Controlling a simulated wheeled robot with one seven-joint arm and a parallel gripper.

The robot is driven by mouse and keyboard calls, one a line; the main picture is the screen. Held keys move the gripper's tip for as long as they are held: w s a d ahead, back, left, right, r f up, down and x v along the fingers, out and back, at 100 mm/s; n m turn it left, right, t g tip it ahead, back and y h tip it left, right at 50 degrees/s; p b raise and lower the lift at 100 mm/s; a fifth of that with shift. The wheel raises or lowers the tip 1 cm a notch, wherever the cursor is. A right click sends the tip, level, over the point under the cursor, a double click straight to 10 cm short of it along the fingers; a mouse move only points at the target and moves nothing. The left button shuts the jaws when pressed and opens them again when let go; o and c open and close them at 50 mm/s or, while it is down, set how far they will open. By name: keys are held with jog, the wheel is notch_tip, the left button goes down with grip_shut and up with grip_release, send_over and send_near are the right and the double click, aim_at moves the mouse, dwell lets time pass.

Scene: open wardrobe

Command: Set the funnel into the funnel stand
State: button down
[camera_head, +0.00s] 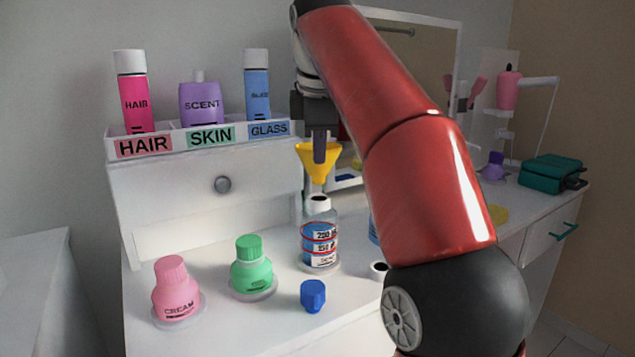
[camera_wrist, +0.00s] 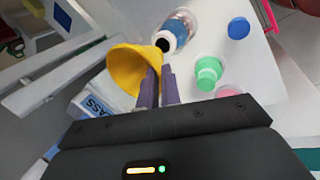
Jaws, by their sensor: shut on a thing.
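The yellow funnel (camera_head: 317,162) hangs wide mouth up, with its spout just above the open white neck of a clear bottle (camera_head: 319,240) with a blue label. My gripper (camera_head: 319,150) points down and is shut on the funnel's wall. In the wrist view the funnel (camera_wrist: 128,72) sits at my purple fingers (camera_wrist: 159,75), near the bottle neck (camera_wrist: 165,42). I cannot make out a funnel stand for sure; my arm hides part of the counter.
A blue cap (camera_head: 313,295), a green bottle (camera_head: 250,268) and a pink cream bottle (camera_head: 176,292) stand in front. A labelled rack (camera_head: 180,148) holds several bottles at left. A white ring (camera_head: 378,270) shows partly behind my arm. A teal case (camera_head: 552,173) lies far right.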

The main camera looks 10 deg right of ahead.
jog(key=shift+w+r, duration=0.1)
jog(key=shift+r, duration=1.5)
